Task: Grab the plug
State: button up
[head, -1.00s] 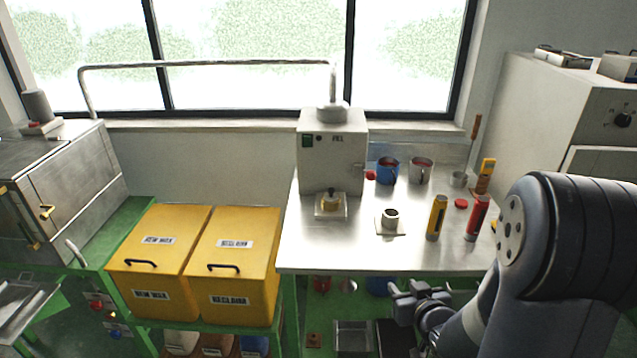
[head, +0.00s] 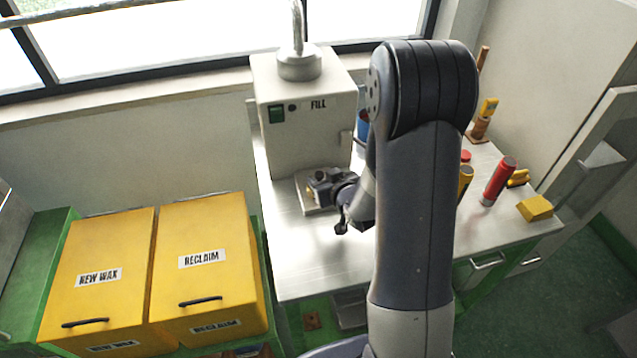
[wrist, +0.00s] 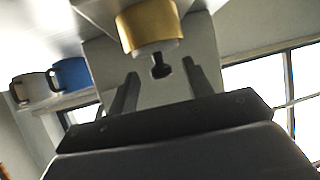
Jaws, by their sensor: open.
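The wrist view is upside down. In it a dark plug (wrist: 161,68) with a small knob stands on a brass-coloured cylinder (wrist: 152,25) with a pale end face. My gripper (wrist: 160,72) is open, with one finger on each side of the plug in the picture. Gaps show between the plug and both fingers; I cannot tell the depth exactly. In the head view my gripper (head: 324,184) is low at the square plate (head: 304,180) in front of the white fill machine (head: 298,120). It hides most of the cylinder and plug there.
A blue mug (wrist: 70,75) and a pale mug (wrist: 30,88) show in the wrist view. A red cylinder (head: 499,181) and a yellow block (head: 535,207) are on the table's right. My arm hides the table's middle. The table's front left (head: 305,270) is clear.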

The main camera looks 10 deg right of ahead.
aim_at(317, 173)
jog(key=shift+p+x, duration=0.75)
jog(key=shift+x, duration=1.55)
jog(key=shift+s, duration=0.1)
jog(key=shift+c, duration=0.2)
grip_shut()
jog(key=shift+r, duration=0.15)
